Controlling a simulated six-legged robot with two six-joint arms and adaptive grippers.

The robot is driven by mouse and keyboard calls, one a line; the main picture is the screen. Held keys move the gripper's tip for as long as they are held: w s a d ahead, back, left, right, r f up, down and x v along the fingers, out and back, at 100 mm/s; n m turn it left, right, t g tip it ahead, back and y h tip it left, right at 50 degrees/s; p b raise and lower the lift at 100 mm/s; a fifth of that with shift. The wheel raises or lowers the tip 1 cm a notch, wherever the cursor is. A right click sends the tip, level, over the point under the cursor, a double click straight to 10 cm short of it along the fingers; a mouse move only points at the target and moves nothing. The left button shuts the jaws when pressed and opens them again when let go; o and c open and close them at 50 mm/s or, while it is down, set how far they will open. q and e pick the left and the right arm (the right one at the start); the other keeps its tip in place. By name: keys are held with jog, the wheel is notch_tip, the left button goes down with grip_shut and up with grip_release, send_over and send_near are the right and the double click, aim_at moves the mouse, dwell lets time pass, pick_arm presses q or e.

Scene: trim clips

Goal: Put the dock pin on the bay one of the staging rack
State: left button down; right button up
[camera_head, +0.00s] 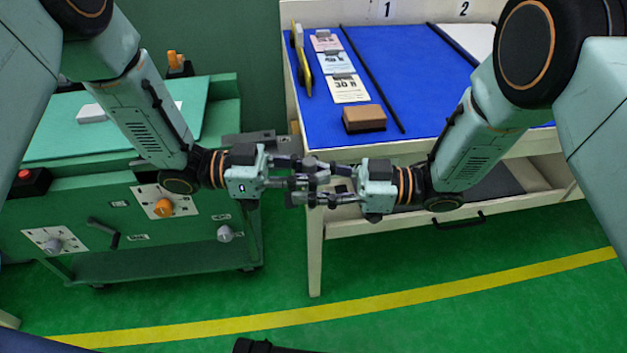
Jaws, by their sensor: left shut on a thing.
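My left gripper (295,172) and right gripper (312,182) meet in mid-air in front of the staging rack (315,235). The left gripper is shut on a small grey piece (312,171), apparently the dock pin. Fingers overlap it, so its full shape is hidden. The right gripper's fingers are spread apart around the same spot, and the right gripper looks open. Bay one (385,85) is the blue surface below the label "1", behind the grippers, between two black divider strips.
Left of bay one lie cards (336,62), a brown-topped block (364,118) and a yellow-edged item (302,60). A green cart (130,240) with knobs stands at left. A red-button box (28,182) sits at its left edge. Bay one's blue surface looks mostly clear.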

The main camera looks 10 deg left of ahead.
grip_shut()
pick_arm(q)
jog(key=c, duration=1.1)
grip_release()
jog(key=shift+c, duration=0.2)
